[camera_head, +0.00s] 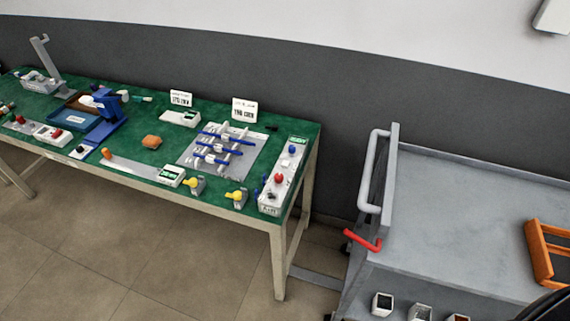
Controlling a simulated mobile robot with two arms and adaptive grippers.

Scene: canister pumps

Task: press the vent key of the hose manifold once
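A grey plate carrying white fittings and several blue hoses (222,150) lies on the green bench top and looks like the hose manifold. To its right, at the bench's right end, a long white box (270,208) has a red knob (278,178), a blue knob (292,149) and small blue parts at its left side. The lettering on its green labels is too small to read. I cannot tell which part is the vent key. Neither gripper shows in this view.
The green-topped bench (308,133) also holds two yellow knobs on grey mounts, a brown lump (151,142), blue equipment (113,115) and sign cards. Brown floor is free in front.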

